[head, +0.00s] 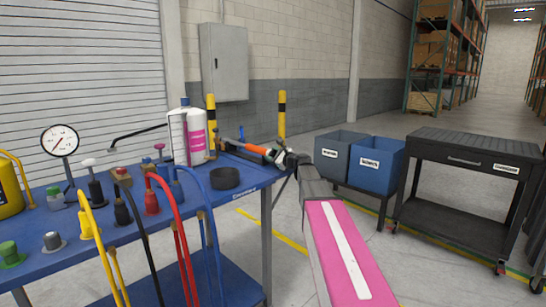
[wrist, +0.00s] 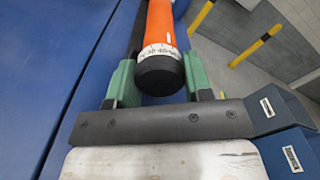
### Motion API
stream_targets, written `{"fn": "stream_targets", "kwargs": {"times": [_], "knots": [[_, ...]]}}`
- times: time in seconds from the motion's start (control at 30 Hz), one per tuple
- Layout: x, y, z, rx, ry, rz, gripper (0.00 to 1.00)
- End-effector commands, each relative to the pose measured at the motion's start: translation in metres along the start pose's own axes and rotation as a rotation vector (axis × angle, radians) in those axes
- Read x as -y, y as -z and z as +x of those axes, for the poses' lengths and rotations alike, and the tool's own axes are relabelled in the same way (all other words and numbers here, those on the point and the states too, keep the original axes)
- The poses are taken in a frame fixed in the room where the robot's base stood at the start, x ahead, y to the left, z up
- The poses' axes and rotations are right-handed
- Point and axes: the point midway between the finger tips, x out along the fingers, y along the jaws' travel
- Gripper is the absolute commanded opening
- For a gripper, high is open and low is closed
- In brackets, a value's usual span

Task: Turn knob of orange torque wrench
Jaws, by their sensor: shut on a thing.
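The orange torque wrench (head: 252,148) lies at the back right end of the blue workbench. In the wrist view its orange handle (wrist: 161,22) runs away from me, with a white marked band and a black end knob (wrist: 160,72). My gripper (wrist: 160,80) has its green fingers on either side of the black knob, shut on it. In the head view my gripper (head: 280,158) is at the near end of the wrench, past the bench's right edge. The contact itself is too small to see there.
The blue workbench (head: 248,190) holds a black round dish (head: 225,178), white bottles (head: 196,138), a gauge (head: 60,141) and several hose fittings. Grey (head: 333,155) and blue (head: 378,163) bins and a black cart (head: 455,160) stand to the right. Yellow posts are behind.

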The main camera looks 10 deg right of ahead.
Motion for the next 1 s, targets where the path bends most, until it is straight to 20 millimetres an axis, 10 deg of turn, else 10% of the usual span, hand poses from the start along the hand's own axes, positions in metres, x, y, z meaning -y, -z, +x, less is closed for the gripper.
{"fn": "stream_targets", "kwargs": {"times": [0.47,0.5,0.57,1.0], "knots": [[-0.001,0.0,0.0,0.0,-0.001,-0.085,0.23],[-0.001,0.0,0.0,0.0,-0.001,-0.085,0.53],[0.0,0.0,0.0,0.0,-0.001,-0.085,0.72],[-0.001,-0.001,-0.012,-0.001,0.001,-0.084,0.72]]}}
